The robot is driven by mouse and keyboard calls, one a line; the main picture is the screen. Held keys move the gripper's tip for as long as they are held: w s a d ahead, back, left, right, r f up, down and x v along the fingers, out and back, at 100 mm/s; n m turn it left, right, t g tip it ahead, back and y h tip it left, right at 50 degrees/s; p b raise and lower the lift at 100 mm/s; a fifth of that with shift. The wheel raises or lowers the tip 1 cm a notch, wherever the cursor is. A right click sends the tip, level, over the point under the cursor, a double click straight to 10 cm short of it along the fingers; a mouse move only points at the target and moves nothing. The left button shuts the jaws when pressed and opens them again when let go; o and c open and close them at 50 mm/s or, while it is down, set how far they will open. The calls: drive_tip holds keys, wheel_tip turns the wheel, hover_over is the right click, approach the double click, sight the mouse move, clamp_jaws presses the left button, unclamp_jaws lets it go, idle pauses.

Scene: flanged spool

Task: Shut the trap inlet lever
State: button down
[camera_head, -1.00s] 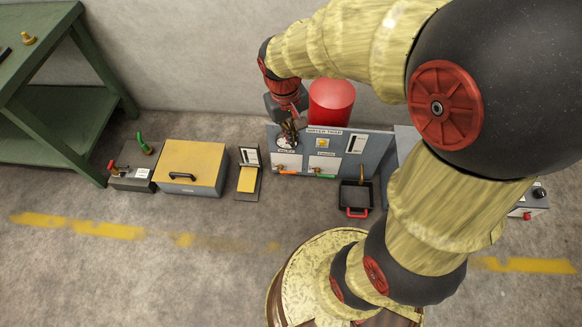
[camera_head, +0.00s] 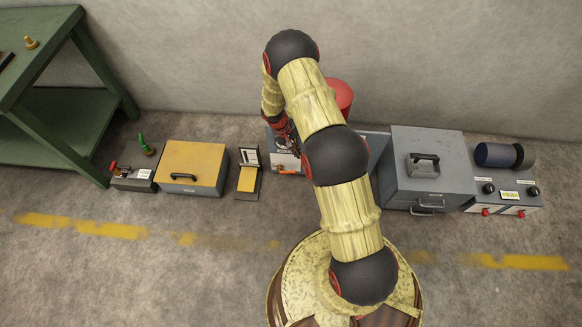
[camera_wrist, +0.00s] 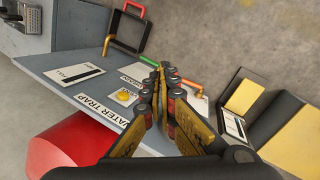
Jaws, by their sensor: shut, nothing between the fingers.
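The water trap is a grey-blue panel (camera_wrist: 75,68) with a red cylinder (camera_wrist: 72,148) behind it. In the wrist view, an orange lever (camera_wrist: 192,86) and a green-tipped lever (camera_wrist: 171,71) stick out from its front, close together. I cannot read which is the inlet. The orange lever also shows in the head view (camera_head: 286,171); the green one is hidden there by my arm. My gripper (camera_wrist: 158,71) is shut and empty, its fingertips beside the green lever in the picture. Whether they touch it is unclear. In the head view my gripper is partly hidden.
A black tray (camera_wrist: 114,37) with a red handle lies by the brass spout (camera_wrist: 107,46). A small black stand with a yellow plate (camera_head: 246,180) and a yellow-lidded box (camera_head: 191,165) stand left of the trap. A grey cabinet (camera_head: 425,160) stands right. The front floor is clear.

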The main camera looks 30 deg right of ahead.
drive_tip(key=w+d+f+m+t+b, duration=0.1)
drive_tip(key=w+f, duration=0.3)
drive_tip(key=f, duration=0.8)
drive_tip(key=w+d+f+m+t+b, duration=0.1)
drive_tip(key=w+f+m+t+b, duration=0.1)
drive_tip(key=f, duration=1)
drive_tip(key=w+d+f+m+t+b, duration=0.1)
drive_tip(key=w+f+b, duration=0.3)
drive_tip(key=f, duration=0.8)
drive_tip(key=shift+w+d+f+m+y, duration=0.1)
drive_tip(key=shift+w+d+m+y, duration=0.15)
drive_tip(key=shift+w, duration=0.35)
drive_tip(key=shift+w+d+f+m+y, duration=0.15)
drive_tip(key=shift+w+d+m, duration=0.1)
drive_tip(key=shift+w, duration=0.3)
drive_tip(key=shift+s, duration=0.1)
